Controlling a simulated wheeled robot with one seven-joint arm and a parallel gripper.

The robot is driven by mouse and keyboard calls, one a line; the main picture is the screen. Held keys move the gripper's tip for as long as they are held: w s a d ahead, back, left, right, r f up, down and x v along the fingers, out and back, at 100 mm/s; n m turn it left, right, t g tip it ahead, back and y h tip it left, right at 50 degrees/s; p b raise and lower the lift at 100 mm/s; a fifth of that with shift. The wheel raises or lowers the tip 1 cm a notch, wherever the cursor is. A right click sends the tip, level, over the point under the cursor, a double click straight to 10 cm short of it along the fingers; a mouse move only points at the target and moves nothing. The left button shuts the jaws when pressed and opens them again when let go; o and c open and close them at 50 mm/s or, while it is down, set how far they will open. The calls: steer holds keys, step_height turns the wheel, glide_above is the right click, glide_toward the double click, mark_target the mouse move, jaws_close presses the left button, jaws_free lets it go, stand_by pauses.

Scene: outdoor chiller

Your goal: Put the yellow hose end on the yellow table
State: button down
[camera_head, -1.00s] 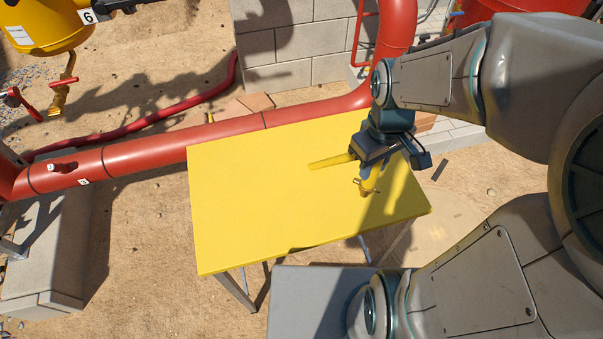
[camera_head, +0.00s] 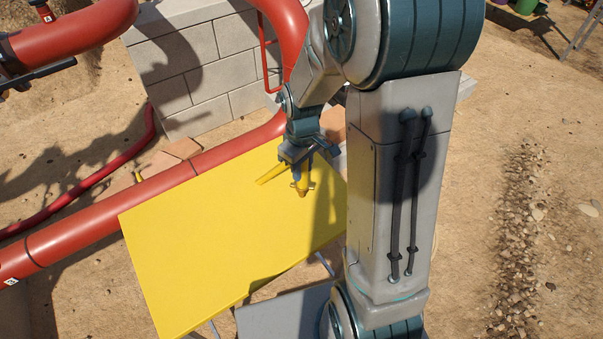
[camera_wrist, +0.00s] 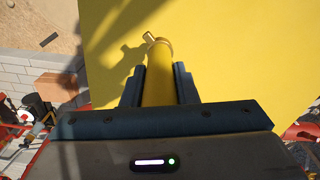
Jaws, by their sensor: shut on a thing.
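The yellow hose end (camera_head: 303,190) is a short tube with a small crosspiece near its tip. My gripper (camera_head: 302,178) is shut on it and holds it tip down over the far right part of the yellow table (camera_head: 205,245). In the wrist view the hose end (camera_wrist: 160,72) lies between the two fingers (camera_wrist: 158,85), with the table top (camera_wrist: 220,45) behind it. I cannot tell whether the tip touches the table.
A red pipe (camera_head: 90,223) runs along the table's far left side and rises beside a grey block wall (camera_head: 195,60). A thinner red hose (camera_head: 85,187) lies on the sand. The rest of the table top is bare. Open sandy ground lies right.

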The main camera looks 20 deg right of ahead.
steer(key=shift+w+f, duration=0.1)
steer(key=shift+w, duration=0.15)
steer(key=shift+f+p, duration=0.35)
steer(key=shift+f, duration=1.65)
steer(key=c, duration=1.1)
jaws_free()
steer(key=shift+c, duration=0.2)
step_height(320, 180, up, 12)
steer(key=shift+f+b, duration=0.15)
steer(key=shift+b, duration=0.2)
steer(key=s+r+m+t, duration=0.3)
steer(key=s+r+m, duration=0.3)
steer(key=s, duration=0.8)
steer(key=shift+v, duration=1.2)
